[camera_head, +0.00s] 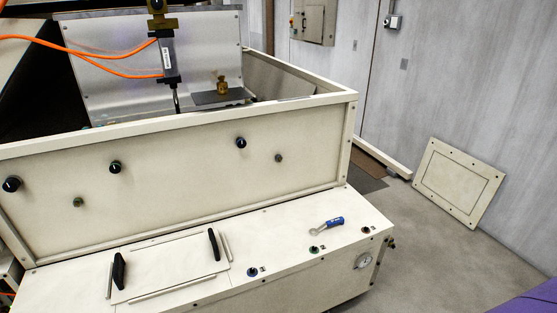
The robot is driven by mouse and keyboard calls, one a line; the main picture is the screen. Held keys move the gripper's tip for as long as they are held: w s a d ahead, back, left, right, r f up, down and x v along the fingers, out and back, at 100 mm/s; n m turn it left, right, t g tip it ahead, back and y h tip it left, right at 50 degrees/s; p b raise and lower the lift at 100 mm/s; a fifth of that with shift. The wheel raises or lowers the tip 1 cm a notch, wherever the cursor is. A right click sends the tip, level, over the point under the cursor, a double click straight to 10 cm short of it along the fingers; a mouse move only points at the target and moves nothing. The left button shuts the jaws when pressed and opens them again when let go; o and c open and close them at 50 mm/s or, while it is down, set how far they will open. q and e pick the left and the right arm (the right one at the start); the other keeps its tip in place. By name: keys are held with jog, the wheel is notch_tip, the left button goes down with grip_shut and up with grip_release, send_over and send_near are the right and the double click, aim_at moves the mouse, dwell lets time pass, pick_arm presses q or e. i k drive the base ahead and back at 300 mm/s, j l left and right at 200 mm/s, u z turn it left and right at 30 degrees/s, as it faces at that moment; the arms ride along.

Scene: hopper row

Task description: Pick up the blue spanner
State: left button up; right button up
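The blue spanner (334,222) lies on the cream top of the low console (290,234), right of its middle. Its blue handle points right and its metal head points left. Nothing touches it from above. Neither of my grippers shows in the head view.
The console top carries a panel with two black handles (214,244) and several small knobs (252,272). A cream hopper wall (190,190) rises behind it. A loose panel (458,183) leans against the wall at right. A purple shape (535,300) fills the bottom right corner.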

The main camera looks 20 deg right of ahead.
aim_at(340, 220)
jog(key=i+l+z, duration=0.25)
jog(key=i+l, duration=0.2)
jog(key=i+l+z, duration=0.25)
jog(key=i+l, duration=0.25)
